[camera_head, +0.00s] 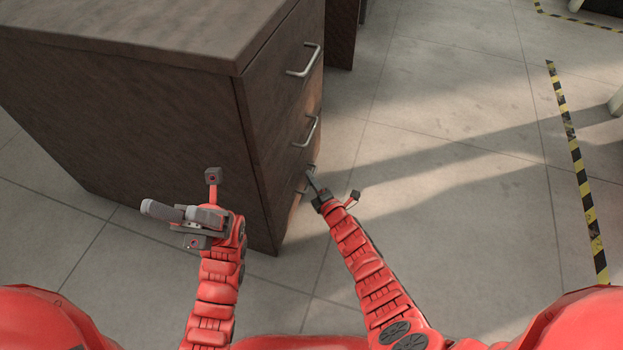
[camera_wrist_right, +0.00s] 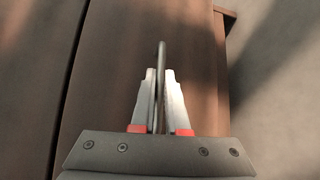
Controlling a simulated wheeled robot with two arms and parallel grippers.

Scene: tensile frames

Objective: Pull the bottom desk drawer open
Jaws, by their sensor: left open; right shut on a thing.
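The dark brown wooden desk pedestal (camera_head: 150,120) stands at the left in the head view, with its drawer fronts facing right. The bottom drawer (camera_head: 297,203) is low on that face, partly hidden by my right gripper. My right gripper (camera_head: 312,183) is shut on the bottom drawer's metal handle (camera_wrist_right: 161,65). In the right wrist view, the handle runs between the two pale fingers (camera_wrist_right: 160,100). I cannot tell whether the drawer stands slightly out. My left gripper (camera_head: 165,211) is open and empty, in front of the pedestal's side panel.
The top drawer handle (camera_head: 304,62) and the middle drawer handle (camera_head: 307,131) are above my right gripper. The grey tiled floor (camera_head: 450,140) to the right of the drawers is clear. Yellow-black tape (camera_head: 579,170) runs along the floor further right.

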